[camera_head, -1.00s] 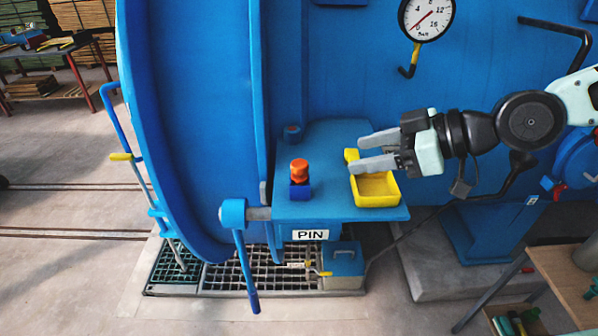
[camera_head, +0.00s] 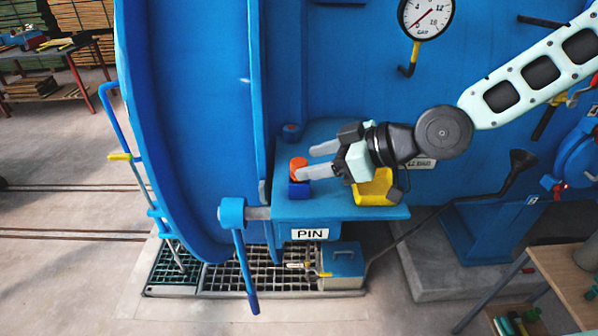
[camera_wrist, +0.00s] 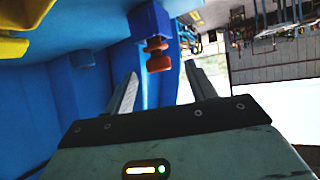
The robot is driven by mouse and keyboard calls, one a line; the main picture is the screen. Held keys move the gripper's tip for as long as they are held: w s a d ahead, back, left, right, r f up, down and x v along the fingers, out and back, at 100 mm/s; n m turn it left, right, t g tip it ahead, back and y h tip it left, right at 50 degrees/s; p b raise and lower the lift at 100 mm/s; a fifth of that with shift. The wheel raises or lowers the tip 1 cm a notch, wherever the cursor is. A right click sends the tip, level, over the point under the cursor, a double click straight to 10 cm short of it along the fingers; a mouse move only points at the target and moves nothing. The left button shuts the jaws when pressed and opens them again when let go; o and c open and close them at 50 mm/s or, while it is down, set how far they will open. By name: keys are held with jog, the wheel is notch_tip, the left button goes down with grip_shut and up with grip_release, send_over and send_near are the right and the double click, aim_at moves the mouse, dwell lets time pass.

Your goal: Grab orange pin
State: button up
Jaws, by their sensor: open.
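The orange pin (camera_head: 298,167) stands upright in a blue block (camera_head: 299,189) on the blue shelf marked PIN (camera_head: 340,209). My gripper (camera_head: 308,160) is open beside the pin, with its fingers pointing left. In the wrist view the orange pin (camera_wrist: 157,58) shows beyond the fingertips of my gripper (camera_wrist: 160,82), between the two fingers in the picture. I cannot tell whether a finger touches the pin.
A yellow tray (camera_head: 376,192) sits on the shelf under my gripper, partly hidden by it. A blue lever (camera_head: 245,270) hangs at the shelf's left. The big blue door (camera_head: 190,120) stands close on the left, and the vessel wall with a gauge (camera_head: 427,15) is behind.

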aim_at(301, 162)
jog(key=shift+p+x, duration=0.5)
jog(key=shift+x, duration=1.55)
jog(key=shift+w+r, duration=0.1)
jog(key=shift+r, duration=0.05)
jog(key=shift+c, duration=0.4)
jog(key=c, duration=1)
jog(key=shift+r, duration=0.1)
jog(key=shift+c, duration=0.2)
